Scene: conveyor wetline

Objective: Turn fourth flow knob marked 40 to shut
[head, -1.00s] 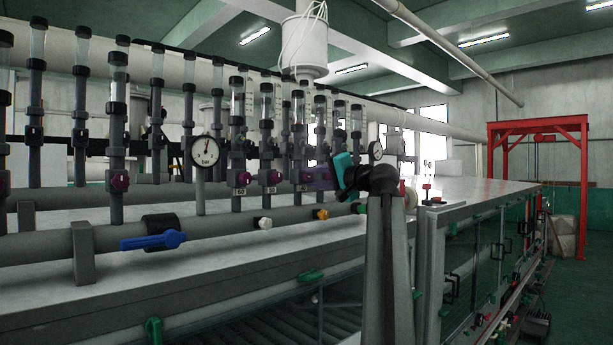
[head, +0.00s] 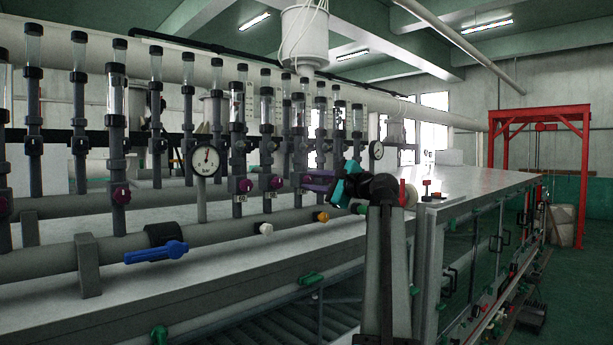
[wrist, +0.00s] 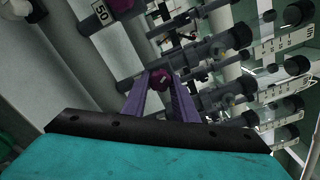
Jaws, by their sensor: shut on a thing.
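A row of clear flow tubes on dark pipes carries magenta knobs. One knob (wrist: 158,79) sits between the purple fingers of my gripper (wrist: 160,84) in the wrist view, and the gripper is shut on it. Its number label is hidden. The neighbouring magenta knob (wrist: 122,4) has a plate (wrist: 100,13) reading 50. In the head view, my gripper (head: 306,182) reaches left to a dark pipe, and the held knob is covered by the fingers. Two more magenta knobs, one nearer (head: 246,185) and one beside the gripper (head: 277,182), are to its left.
A pressure gauge (head: 207,160) stands left of the gripper; another gauge (head: 376,150) is to its right. A blue lever valve (head: 156,252), a white knob (head: 265,228) and an orange knob (head: 321,217) sit on the lower pipe. Pipes stand close around the fingers.

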